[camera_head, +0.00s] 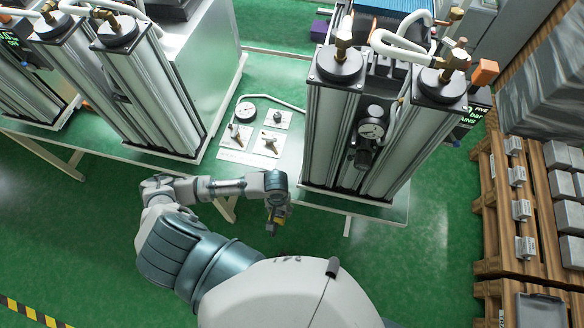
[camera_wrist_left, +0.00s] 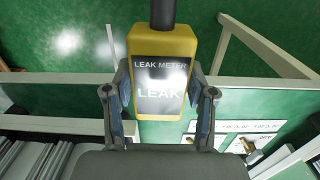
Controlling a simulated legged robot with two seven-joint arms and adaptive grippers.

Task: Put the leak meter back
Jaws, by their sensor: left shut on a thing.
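The leak meter (camera_wrist_left: 163,60) is a yellow block with a dark screen reading "LEAK METER" and "LEAK", and a dark rod at its top. My left gripper (camera_wrist_left: 160,108) is shut on it, a finger on each side. In the head view, my left gripper (camera_head: 278,207) hangs in front of the green bench, between the sieve columns, with a little of the yellow meter (camera_head: 279,222) showing. My right gripper is not in view.
White cards with brass fittings (camera_head: 238,135) and a round gauge (camera_head: 245,111) lie on the green bench top (camera_head: 285,92). Sieve columns stand left (camera_head: 150,95) and right (camera_head: 330,130). A wooden pallet (camera_head: 490,190) with grey blocks is at the right.

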